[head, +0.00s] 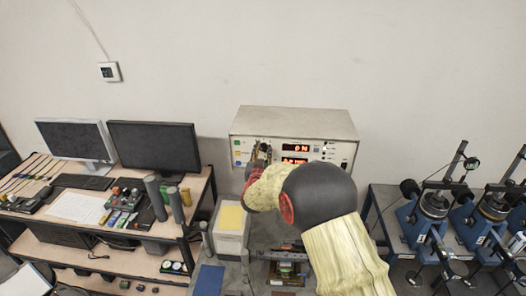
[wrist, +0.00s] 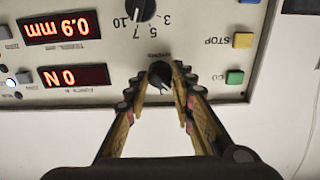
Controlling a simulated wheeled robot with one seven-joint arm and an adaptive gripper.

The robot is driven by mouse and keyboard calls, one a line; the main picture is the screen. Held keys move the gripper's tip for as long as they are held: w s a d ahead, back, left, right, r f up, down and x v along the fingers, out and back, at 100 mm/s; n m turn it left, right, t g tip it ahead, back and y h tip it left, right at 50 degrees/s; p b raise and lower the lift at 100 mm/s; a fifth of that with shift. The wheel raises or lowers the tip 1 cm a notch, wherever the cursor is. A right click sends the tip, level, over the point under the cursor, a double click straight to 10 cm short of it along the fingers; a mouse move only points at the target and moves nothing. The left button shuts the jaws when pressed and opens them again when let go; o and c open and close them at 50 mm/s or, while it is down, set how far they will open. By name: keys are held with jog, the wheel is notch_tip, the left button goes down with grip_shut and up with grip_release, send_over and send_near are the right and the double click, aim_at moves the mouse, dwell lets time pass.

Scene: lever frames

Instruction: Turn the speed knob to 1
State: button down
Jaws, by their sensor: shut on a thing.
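The control box (head: 290,122) stands on the bench by the wall. In the wrist view, which is upside down, my gripper (wrist: 160,72) has its two fingers on either side of a small dark knob (wrist: 159,75) and is shut on it. A larger dark knob (wrist: 142,8) is at the top edge, apart from the fingers, with 3, 5, 7 and 10 printed around it. The lettering between the knobs is too blurred to read, so I cannot tell which is the speed knob. In the head view my gripper (head: 257,160) is at the box's front, partly hidden by my arm.
Beside the knobs are a lit display (wrist: 60,27) reading 0.9 mm, another (wrist: 73,76) reading 0 N, a yellow STOP button (wrist: 243,40) and a green button (wrist: 234,77). Monitors (head: 155,146) stand at left; blue machines (head: 425,220) stand at right.

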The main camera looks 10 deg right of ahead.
jog(key=shift+f+m+b, duration=0.1)
jog(key=shift+m+b, duration=0.2)
jog(key=shift+b, duration=1.05)
jog(key=m+b, duration=0.2)
jog(key=b, duration=0.1)
jog(key=m+b, duration=0.2)
jog(key=b, duration=0.2)
jog(key=shift+d+f, duration=0.1)
jog(key=shift+f, duration=0.1)
jog(key=m+b, duration=0.3)
jog(key=b, duration=0.3)
jog(key=shift+r+m, duration=0.15)
jog(key=shift+m, duration=0.15)
jog(key=shift+m+b, duration=0.3)
jog(key=shift+b, duration=0.15)
jog(key=shift+r, duration=0.15)
jog(key=c, duration=1.5)
grip_release()
